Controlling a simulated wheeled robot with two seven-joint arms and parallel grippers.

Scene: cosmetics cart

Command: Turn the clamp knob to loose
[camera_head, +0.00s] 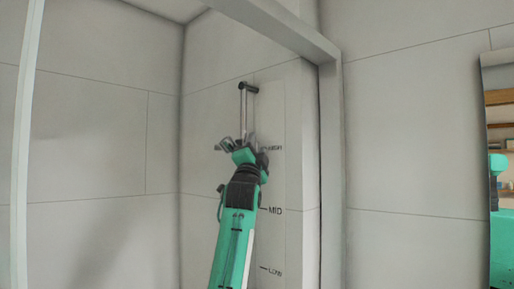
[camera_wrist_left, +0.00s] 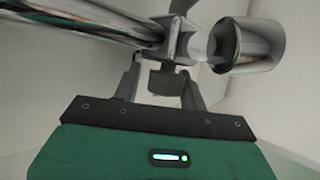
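A chrome slide rail (camera_head: 243,112) stands upright on the shower wall, its lower part hidden behind my left arm. In the left wrist view the rail (camera_wrist_left: 75,18) crosses the upper left. A grey clamp (camera_wrist_left: 178,40) sits on it, with a chrome cylinder (camera_wrist_left: 247,47), perhaps the knob, on its right side. My left gripper (camera_head: 243,146) is at the rail beside the HIGH mark. Its two fingers (camera_wrist_left: 163,72) are apart below the clamp, with a dark block (camera_wrist_left: 166,82) between them. I cannot tell whether they touch it. My right gripper is not in view.
The wall carries HIGH, MID (camera_head: 275,210) and LOW (camera_head: 271,270) marks. A pale frame post (camera_head: 331,150) stands right of the rail. A mirror (camera_head: 500,170) at the far right shows shelves and green parts. The left wall is bare.

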